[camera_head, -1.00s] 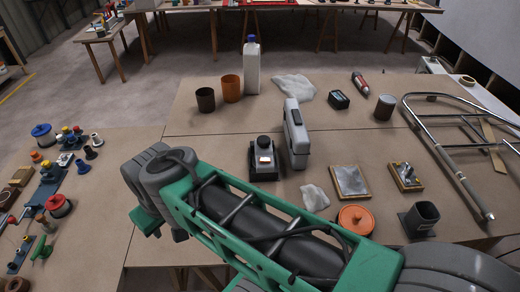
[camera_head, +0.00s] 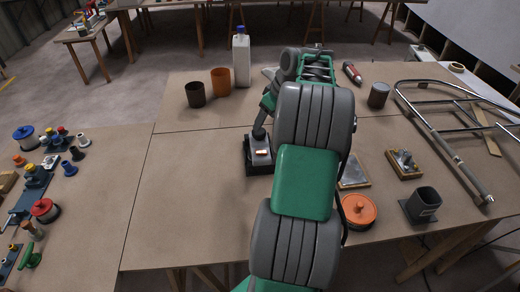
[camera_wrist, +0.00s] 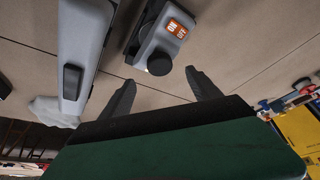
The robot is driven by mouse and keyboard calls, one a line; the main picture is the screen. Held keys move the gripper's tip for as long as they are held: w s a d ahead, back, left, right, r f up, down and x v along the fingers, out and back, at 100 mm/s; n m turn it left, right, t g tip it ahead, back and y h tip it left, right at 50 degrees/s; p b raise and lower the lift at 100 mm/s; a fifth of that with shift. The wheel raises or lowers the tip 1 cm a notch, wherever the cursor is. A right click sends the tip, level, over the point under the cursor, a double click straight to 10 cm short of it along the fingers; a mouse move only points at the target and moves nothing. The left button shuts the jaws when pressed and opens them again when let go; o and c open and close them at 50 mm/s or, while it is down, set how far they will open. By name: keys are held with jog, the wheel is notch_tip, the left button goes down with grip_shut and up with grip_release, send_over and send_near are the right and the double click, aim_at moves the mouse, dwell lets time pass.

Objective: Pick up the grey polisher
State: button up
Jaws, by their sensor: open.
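A squat grey-and-black tool with a dark square base, a round black knob and an orange ON/OFF label, seemingly the grey polisher (camera_head: 258,154), stands on the table left of my arm. It also shows at the top of the wrist view (camera_wrist: 160,42), its knob just beyond my fingertips. My gripper (camera_wrist: 162,88) is open and empty, its two dark fingers apart and pointing at the tool. In the head view my gripper (camera_head: 262,118) is just above and behind it, partly hidden. I see no contact.
A long grey tool with a black inset (camera_wrist: 82,60) lies close on the left in the wrist view; my arm hides it in the head view. An orange lid (camera_head: 358,209), a grey holder (camera_head: 422,204) and a tubular frame (camera_head: 440,140) are to the right. Table left of the polisher is clear.

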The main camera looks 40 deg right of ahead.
aim_at(260, 132)
jog(key=x, duration=0.3)
jog(key=p+x, duration=0.1)
jog(key=x, duration=0.3)
jog(key=shift+s+f, duration=0.15)
jog(key=shift+f, duration=0.1)
grip_shut()
dwell(0.3)
jog(key=shift+d+r, duration=0.15)
jog(key=shift+r, duration=0.05)
